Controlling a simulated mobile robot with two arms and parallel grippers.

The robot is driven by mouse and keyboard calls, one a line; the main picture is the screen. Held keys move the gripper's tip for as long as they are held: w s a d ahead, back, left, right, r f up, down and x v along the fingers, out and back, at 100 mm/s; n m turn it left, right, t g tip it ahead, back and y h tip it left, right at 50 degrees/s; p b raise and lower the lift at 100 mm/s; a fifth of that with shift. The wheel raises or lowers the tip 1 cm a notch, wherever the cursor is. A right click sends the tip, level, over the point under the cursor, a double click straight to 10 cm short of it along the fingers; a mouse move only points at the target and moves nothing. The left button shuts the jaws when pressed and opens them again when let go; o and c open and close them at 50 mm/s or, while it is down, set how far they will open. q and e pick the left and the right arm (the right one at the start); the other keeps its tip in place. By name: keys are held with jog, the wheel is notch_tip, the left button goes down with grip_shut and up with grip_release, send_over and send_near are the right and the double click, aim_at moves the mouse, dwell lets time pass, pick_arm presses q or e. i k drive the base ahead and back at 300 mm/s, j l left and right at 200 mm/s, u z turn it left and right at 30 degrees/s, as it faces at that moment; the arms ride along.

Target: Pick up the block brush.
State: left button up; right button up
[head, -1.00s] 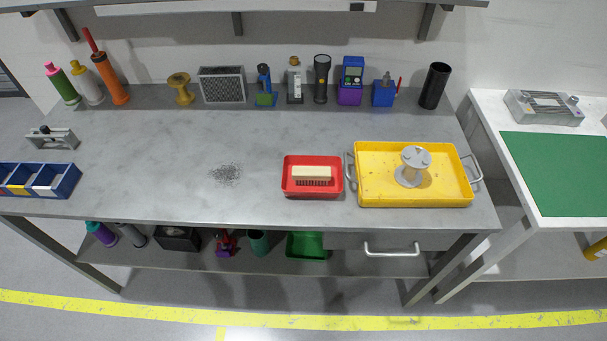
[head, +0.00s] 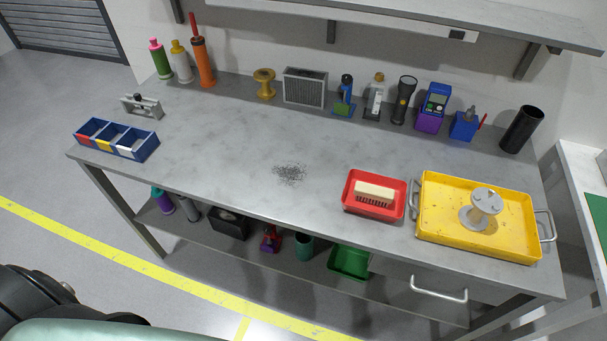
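The block brush (head: 375,189) has a pale wooden block with dark bristles below. It lies in a small red tray (head: 352,205) on the grey workbench, right of the middle in the head view. The bristles face down towards the tray floor. Neither of my grippers shows in the head view. Only a dark and pale green part of my own body shows at the lower left.
A yellow tray (head: 437,237) with a grey rotary jig (head: 481,208) stands right of the red tray. Dark filings (head: 289,173) lie on the workbench (head: 220,150). A blue bin (head: 146,149) sits at the left end. Bottles and tools line the back, under a shelf (head: 400,22).

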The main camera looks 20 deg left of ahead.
aim_at(377, 193)
jog(key=k+l+u, duration=0.15)
jog(key=l+u, duration=0.25)
jog(key=k+l+u, duration=0.2)
jog(key=l+u, duration=0.15)
jog(key=k+l+u, duration=0.25)
jog(key=l+u, duration=0.15)
jog(key=l, duration=0.1)
